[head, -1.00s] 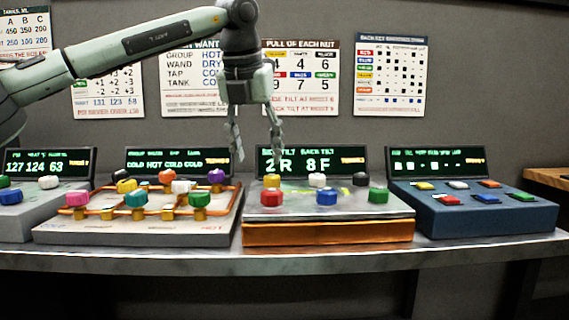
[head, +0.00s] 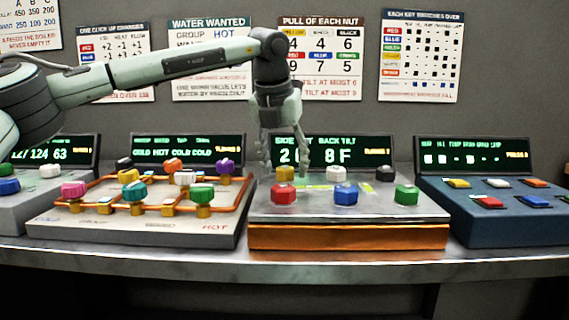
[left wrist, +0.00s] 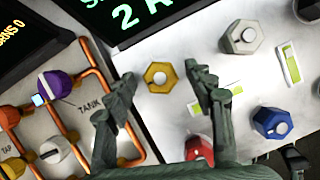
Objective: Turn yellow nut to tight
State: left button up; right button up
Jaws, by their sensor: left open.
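The yellow nut (head: 285,173) sits at the back left of the metal-topped panel with the orange base. In the left wrist view the yellow nut (left wrist: 160,77) is a hexagon with a pale round centre. My left gripper (head: 282,152) points down just above it, fingers apart and empty. In the left wrist view the open fingertips (left wrist: 162,80) lie to either side of the nut; I cannot tell whether they touch it.
Close by on the panel are a red nut (head: 284,194), a white nut (head: 338,174), a blue nut (head: 345,194), a black nut and a green nut (head: 406,194). A copper-pipe panel (head: 150,228) stands left, a blue switch box (head: 500,225) right.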

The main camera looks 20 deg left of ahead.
pick_arm(q)
jog(key=shift+f, duration=0.1)
jog(key=shift+c, duration=0.2)
jog(key=c, duration=1.1)
